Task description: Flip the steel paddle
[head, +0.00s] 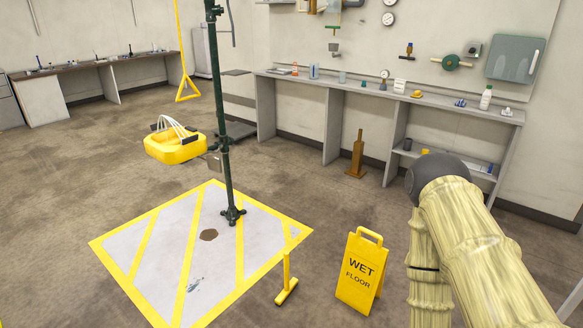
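A dark green pole (225,120) stands upright on the floor and carries a yellow eyewash bowl (175,148) with white arched tubes. A small grey plate (214,162) shows beside the pole, just right of the bowl. It looks like the steel paddle, but it is too small to tell how it is turned. A yellow triangular pull handle (188,90) hangs to the left of the pole. My pale arm shows at the lower right, well apart from the pole. My gripper is not in view.
A yellow wet floor sign (361,272) stands between my arm and the marked floor square (150,250). A long bench (340,86) lines the back wall. Open floor lies left of the square.

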